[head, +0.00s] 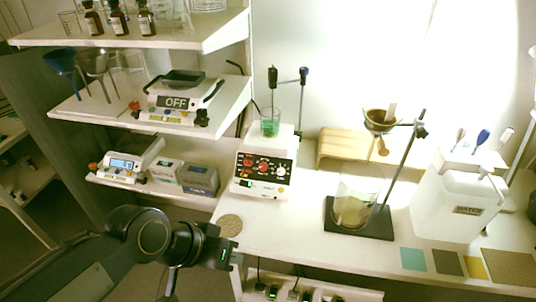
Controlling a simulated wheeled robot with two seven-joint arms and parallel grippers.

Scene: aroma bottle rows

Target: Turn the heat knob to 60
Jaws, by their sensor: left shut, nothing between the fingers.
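A white hotplate stirrer (266,138) stands at the left end of the white bench. Its black front panel (264,168) carries red parts and a pale round knob (281,172) on the right side; the markings are too small to read, so I cannot tell the knob's setting or which control is for heat. A glass beaker of green liquid (270,127) stands on top. My left gripper (236,261) is shut and empty, in front of the bench's front left edge, below and apart from the stirrer. My right gripper is not in view.
A round cork-coloured mat (230,225) lies at the bench's front left corner. A glass vessel on a dark stand (358,219) and a white water tank (455,203) stand to the right. Shelves with balances (180,103) are at left. The bench front in the middle is clear.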

